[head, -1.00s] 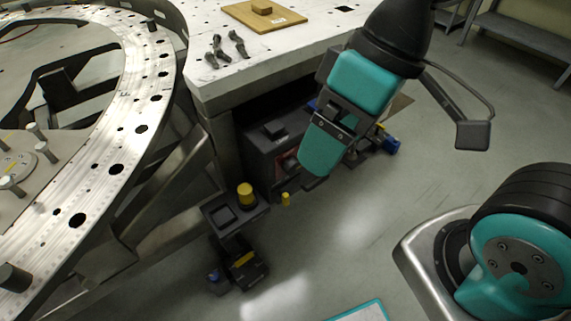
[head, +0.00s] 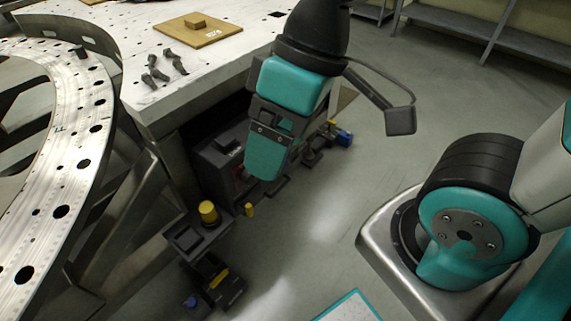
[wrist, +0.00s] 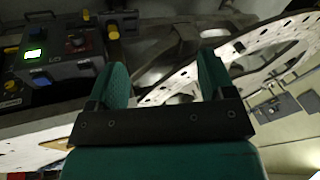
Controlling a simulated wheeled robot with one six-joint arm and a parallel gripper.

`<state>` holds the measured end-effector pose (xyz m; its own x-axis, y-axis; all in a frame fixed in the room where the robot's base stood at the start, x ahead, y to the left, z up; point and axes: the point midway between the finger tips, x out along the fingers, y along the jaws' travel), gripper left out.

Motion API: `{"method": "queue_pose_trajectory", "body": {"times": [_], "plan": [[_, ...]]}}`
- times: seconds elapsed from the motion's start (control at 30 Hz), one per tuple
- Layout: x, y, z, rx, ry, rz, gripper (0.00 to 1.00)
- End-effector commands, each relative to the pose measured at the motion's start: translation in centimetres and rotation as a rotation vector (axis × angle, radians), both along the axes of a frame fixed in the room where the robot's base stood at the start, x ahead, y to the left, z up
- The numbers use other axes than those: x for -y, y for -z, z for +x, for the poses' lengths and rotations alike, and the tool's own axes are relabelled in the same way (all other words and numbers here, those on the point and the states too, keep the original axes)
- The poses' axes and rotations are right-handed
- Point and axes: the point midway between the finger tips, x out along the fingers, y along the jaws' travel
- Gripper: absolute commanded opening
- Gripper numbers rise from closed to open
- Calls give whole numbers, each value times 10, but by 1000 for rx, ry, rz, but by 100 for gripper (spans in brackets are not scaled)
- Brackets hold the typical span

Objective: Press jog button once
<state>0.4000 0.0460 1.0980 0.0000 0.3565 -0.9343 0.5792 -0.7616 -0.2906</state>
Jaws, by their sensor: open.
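My gripper (head: 266,158) is in the middle of the head view, pointing down, with teal fingers. In the wrist view its two fingers are apart and nothing is between them (wrist: 164,75). In the head view a dark stand (head: 196,235) below and left of my gripper carries a round yellow button (head: 208,212). I cannot tell which control is the jog button. My gripper appears apart from these controls.
A white perforated table (head: 120,40) holds a brown board (head: 200,38) and several dark clamps (head: 165,65). A metal ring plate (head: 75,130) fills the left. A dark machine (head: 222,160) sits under the table, partly behind my gripper. Grey floor (head: 330,220) is open to the right.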

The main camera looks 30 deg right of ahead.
Motion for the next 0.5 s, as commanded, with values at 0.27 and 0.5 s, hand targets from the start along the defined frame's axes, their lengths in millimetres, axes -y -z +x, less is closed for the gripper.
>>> {"method": "queue_pose_trajectory", "body": {"times": [0.27, 0.5], "plan": [[0, 0, 0, 0, 0, 0, 11], [0, 0, 0, 0, 0, 0, 0]]}}
